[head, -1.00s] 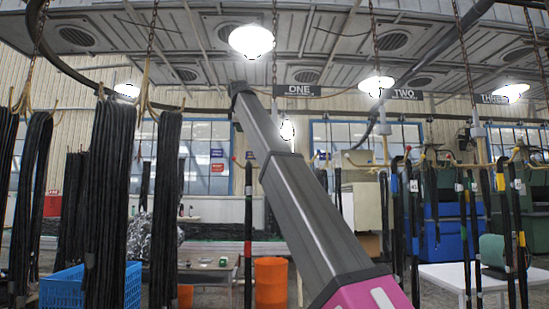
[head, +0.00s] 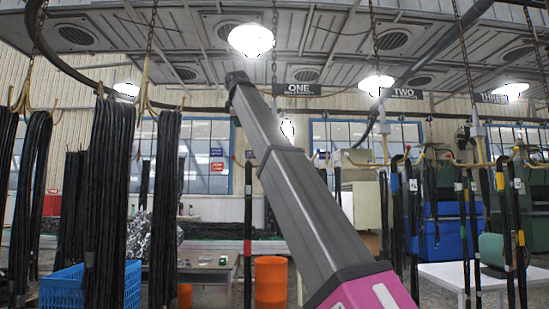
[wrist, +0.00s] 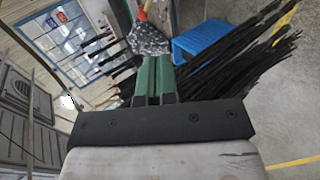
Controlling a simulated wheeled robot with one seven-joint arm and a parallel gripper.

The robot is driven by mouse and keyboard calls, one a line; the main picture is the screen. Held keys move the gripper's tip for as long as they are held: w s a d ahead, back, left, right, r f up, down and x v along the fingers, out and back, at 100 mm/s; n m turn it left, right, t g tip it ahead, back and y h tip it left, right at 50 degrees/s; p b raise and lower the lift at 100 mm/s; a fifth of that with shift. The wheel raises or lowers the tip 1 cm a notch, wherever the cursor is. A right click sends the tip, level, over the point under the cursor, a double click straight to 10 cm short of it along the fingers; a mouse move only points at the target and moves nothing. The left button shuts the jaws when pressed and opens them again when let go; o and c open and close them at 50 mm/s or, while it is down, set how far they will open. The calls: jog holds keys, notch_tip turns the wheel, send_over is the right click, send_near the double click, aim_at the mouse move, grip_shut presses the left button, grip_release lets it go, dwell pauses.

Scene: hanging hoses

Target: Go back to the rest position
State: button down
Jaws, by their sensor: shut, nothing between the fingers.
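My gripper (wrist: 155,82) shows in the wrist view with its two green fingers side by side and shut, with nothing seen between them. In the head view my grey arm, with a pink section at the bottom, reaches up and to the left across the middle. My gripper cannot be made out in the head view. Bundles of black hoses (head: 108,190) hang at the left in the head view. Dark hoses (wrist: 240,55) also show in the wrist view, beyond the fingertips and to the right; no contact with the fingers is visible.
Single hoses with coloured bands (head: 394,215) hang at the right under signs (head: 297,89) reading ONE, TWO and THREE. A blue crate (head: 62,288) sits at the lower left. An orange bin (head: 271,282) and a white table (head: 445,274) stand behind. Lamps (head: 250,40) hang overhead.

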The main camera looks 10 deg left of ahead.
jog(key=shift+f, duration=0.1)
